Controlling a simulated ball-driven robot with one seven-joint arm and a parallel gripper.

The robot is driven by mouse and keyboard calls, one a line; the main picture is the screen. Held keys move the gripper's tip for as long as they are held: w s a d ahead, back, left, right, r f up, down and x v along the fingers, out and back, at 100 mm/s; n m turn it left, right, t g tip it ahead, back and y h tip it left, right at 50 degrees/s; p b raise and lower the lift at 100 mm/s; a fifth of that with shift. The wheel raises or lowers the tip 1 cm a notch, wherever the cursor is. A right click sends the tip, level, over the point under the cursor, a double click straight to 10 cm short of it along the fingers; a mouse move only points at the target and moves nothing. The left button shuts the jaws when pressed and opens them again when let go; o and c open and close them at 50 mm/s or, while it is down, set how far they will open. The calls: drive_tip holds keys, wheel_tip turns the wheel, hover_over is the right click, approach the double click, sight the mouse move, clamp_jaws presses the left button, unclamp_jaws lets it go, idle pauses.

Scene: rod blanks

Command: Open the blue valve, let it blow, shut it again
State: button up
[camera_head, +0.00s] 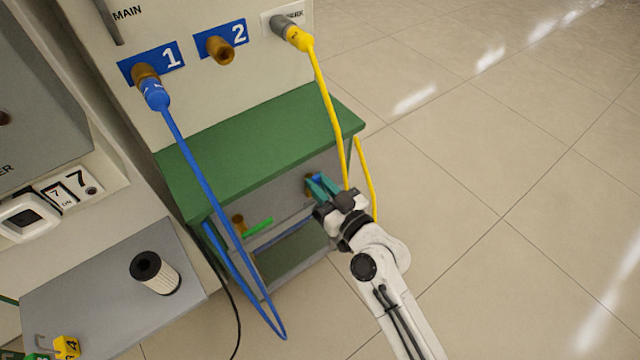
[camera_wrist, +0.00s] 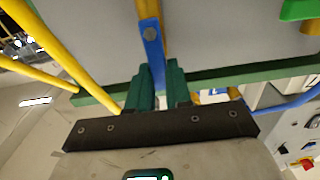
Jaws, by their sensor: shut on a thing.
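The blue valve is a blue lever (camera_wrist: 152,58) on a brass body (camera_wrist: 147,8), fixed by a screw at the lever's upper end. In the head view the lever shows only as a small blue patch (camera_head: 317,178) by the brass fitting under the green shelf. My gripper (camera_head: 322,187), with teal fingers, is shut on this lever; in the wrist view its fingers (camera_wrist: 162,85) stand on either side of the lever's lower end. The fingers hide part of the lever. I cannot tell whether the valve is open or shut.
A green-handled valve (camera_head: 258,227) sits left of my gripper. A yellow hose (camera_head: 328,105) hangs close by my gripper, and a blue hose (camera_head: 190,155) hangs from port 1. The green shelf (camera_head: 260,140) is above. A filter cartridge (camera_head: 160,275) stands lower left. The floor at right is clear.

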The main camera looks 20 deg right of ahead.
clamp_jaws()
drive_tip(key=shift+d+m, duration=0.15)
drive_tip(key=shift+m, duration=0.15)
drive_tip(key=m, duration=0.1)
drive_tip(key=d+m+b, duration=0.1)
drive_tip(key=m, duration=0.1)
drive_tip(key=m+b, duration=0.1)
drive_tip(key=shift+w+d+f, duration=0.2)
drive_tip(key=shift+d+f, duration=0.15)
drive_tip(key=m, duration=0.2)
drive_tip(key=d+f+m+b, duration=0.1)
drive_tip(key=m, duration=0.2)
drive_tip(key=shift+w+d, duration=0.2)
drive_tip(key=m, duration=0.1)
drive_tip(key=f+m, duration=0.1)
drive_tip(key=m, duration=0.1)
drive_tip(key=d+m, duration=0.1)
drive_tip(key=shift+w+f+b, duration=0.1)
drive_tip(key=shift+f+b, duration=0.15)
drive_tip(key=shift+b, duration=0.05)
drive_tip(key=shift+d+f+m, duration=0.1)
drive_tip(key=shift+f+m, duration=0.3)
drive_tip(key=shift+m, duration=0.65)
drive_tip(key=shift+f+m, duration=0.35)
drive_tip(key=shift+m, duration=0.7)
